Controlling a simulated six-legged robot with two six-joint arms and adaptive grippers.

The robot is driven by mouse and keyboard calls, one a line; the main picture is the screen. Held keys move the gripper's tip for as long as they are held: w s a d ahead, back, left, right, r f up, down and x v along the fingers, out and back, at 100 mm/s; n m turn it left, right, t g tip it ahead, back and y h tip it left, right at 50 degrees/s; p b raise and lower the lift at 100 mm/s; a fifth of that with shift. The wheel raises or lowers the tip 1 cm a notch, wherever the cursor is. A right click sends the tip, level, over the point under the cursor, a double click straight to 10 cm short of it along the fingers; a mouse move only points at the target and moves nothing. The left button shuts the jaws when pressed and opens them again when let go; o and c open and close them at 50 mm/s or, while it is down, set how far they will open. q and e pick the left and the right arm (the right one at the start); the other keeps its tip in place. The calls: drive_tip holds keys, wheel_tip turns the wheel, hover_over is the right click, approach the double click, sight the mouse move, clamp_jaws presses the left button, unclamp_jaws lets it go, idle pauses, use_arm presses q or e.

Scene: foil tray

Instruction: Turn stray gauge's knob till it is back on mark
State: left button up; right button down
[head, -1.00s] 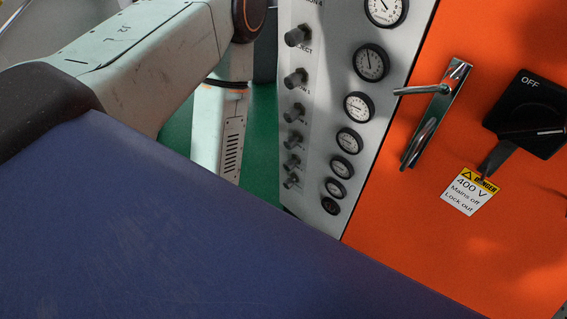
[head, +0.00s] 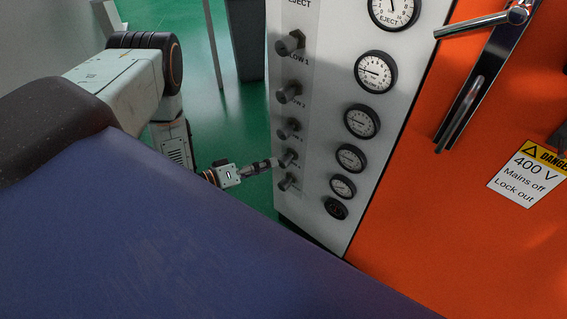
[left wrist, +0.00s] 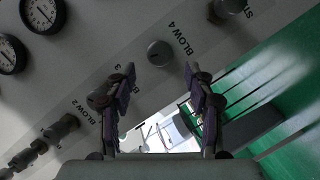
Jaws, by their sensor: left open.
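A grey panel (head: 322,60) carries a column of dark knobs with a column of round gauges to their right. My left gripper (head: 270,164) is open beside a low knob (head: 290,158). In the left wrist view, its fingers (left wrist: 158,74) are spread, with a round knob (left wrist: 160,53) between and beyond the tips, beside the BLOW 4 label. I cannot tell whether they touch it. A gauge (head: 350,158) sits level with the low knob in the head view. The needles are too small to tell which gauge is stray. My right gripper is out of view.
An orange cabinet face (head: 400,225) with a metal handle (head: 470,100) and a 400 V danger label (head: 527,178) stands right of the panel. Other knobs (head: 289,92) sit closely above. Green floor (head: 215,110) lies open left of the panel.

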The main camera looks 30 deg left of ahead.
sight(284, 161)
use_arm(q)
drive_tip(key=b+x, duration=0.2)
drive_tip(key=x, duration=0.4)
drive_tip(key=shift+s+d+f, duration=0.1)
drive_tip(key=shift+w+d, duration=0.1)
drive_tip(key=shift+w, duration=0.25)
drive_tip(key=shift+c, duration=0.6)
clamp_jaws()
